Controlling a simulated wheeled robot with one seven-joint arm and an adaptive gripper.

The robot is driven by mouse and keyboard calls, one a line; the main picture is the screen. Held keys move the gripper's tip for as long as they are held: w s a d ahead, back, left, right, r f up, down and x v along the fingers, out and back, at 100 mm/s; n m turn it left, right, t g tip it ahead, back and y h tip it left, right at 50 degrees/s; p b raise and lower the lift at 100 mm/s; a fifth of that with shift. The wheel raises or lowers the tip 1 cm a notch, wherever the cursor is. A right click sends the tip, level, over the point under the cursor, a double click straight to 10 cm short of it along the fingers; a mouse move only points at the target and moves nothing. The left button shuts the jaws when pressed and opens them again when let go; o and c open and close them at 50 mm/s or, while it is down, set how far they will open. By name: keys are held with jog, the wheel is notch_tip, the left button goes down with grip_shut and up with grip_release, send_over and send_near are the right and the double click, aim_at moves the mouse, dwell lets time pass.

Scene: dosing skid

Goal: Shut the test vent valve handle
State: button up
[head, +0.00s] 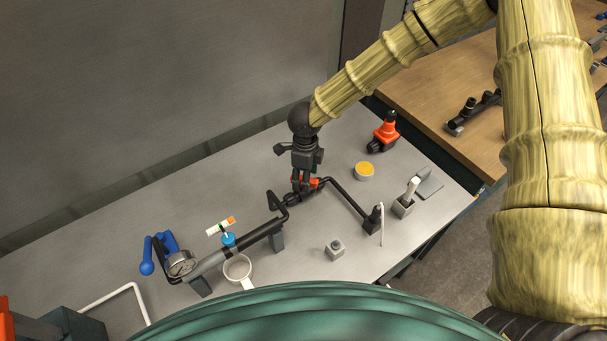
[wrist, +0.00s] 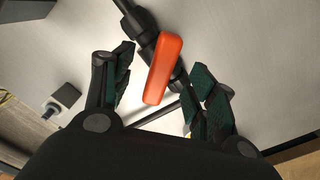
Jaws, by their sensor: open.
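The orange valve handle (wrist: 163,70) lies between my gripper's two fingers in the wrist view. It sits on a black pipe (wrist: 137,20) and its long side is at an angle to that pipe. My gripper (wrist: 162,62) is open around the handle, with a gap visible on both sides. In the head view my gripper (head: 303,186) points down over the valve, and only part of the orange handle (head: 314,183) shows beside the fingers. No label is readable on the handle.
A black pipe run with a gauge (head: 181,263), blue handle (head: 147,267) and blue knob (head: 228,239) lies left. An orange-and-black device (head: 385,132), a yellow-topped round tub (head: 364,171) and a small grey block (head: 335,249) stand nearby. A white cup (head: 237,268) is in front.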

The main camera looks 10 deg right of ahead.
jog(key=shift+r+p, duration=2.05)
jog(key=shift+r, duration=0.45)
jog(key=shift+c, duration=0.2)
